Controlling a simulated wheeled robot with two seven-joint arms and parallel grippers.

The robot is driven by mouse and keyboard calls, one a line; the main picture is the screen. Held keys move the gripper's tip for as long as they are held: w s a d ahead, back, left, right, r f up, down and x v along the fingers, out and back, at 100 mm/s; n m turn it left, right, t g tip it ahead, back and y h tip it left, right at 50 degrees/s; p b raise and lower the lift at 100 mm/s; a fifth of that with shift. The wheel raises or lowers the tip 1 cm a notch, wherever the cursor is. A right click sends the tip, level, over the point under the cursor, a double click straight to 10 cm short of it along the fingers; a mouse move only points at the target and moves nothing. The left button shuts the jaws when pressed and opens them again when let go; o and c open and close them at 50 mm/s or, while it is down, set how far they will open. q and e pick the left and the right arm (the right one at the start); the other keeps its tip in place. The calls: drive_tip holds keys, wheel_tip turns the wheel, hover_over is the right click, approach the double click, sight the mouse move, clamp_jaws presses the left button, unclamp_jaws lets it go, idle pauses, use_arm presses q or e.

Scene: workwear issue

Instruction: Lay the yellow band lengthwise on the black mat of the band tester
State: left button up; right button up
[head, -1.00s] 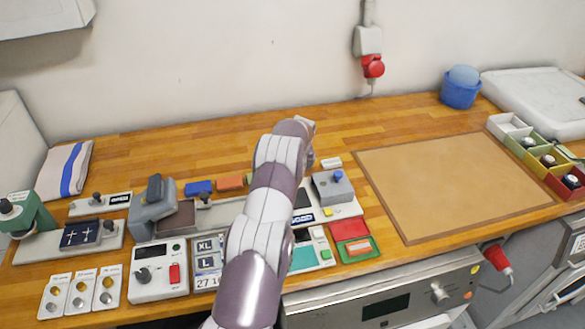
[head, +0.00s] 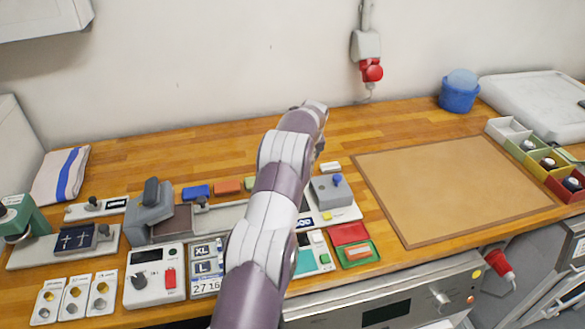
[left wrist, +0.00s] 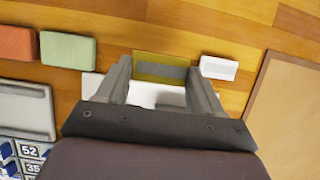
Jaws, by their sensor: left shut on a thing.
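My left gripper (left wrist: 158,70) is shut on the yellow band (left wrist: 150,57), which spans between its two fingertips in the left wrist view. The band's middle looks greyish. I cannot tell whether it touches the wood or hangs just above it. In the head view my arm hides the band and the fingertips. A white panel with a grey box and blue knob (head: 332,189) stands right of my arm and looks like the band tester. A black patch (head: 304,201) at its left, partly behind my arm, may be its mat. My right gripper is not in view.
In the left wrist view, a green block (left wrist: 68,49) and an orange block (left wrist: 17,43) lie left of the band, and a white block (left wrist: 218,68) lies close right. A brown board (head: 455,190) lies further right. The wood behind is clear.

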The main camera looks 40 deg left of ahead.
use_arm(q)
drive_tip(key=w+d+r+p, duration=0.4)
drive_tip(key=d+r, duration=0.2)
drive_tip(key=d, duration=0.2)
drive_tip(key=s+d, duration=0.1)
drive_tip(key=s+d+b, duration=0.1)
drive_tip(key=s+d, duration=0.1)
drive_tip(key=s+d+b, duration=0.1)
drive_tip(key=s, duration=0.1)
drive_tip(key=shift+s+d+r, duration=0.25)
drive_tip(key=shift+r, duration=0.15)
drive_tip(key=s+d+b, duration=0.2)
drive_tip(key=s+d, duration=0.2)
drive_tip(key=s, duration=0.4)
drive_tip(key=a+f, duration=0.2)
drive_tip(key=a, duration=0.1)
drive_tip(key=s+a+f+p, duration=0.1)
drive_tip(key=a+f, duration=0.1)
drive_tip(key=a, duration=0.2)
drive_tip(key=s+a+f+p, duration=0.1)
drive_tip(key=a+f, duration=0.2)
drive_tip(key=a, duration=0.1)
drive_tip(key=shift+s+a, duration=0.1)
drive_tip(key=shift+s, duration=0.05)
wheel_tip(320, 180, down, 4)
drive_tip(key=shift+r, duration=0.1)
drive_tip(key=shift+f, duration=0.25)
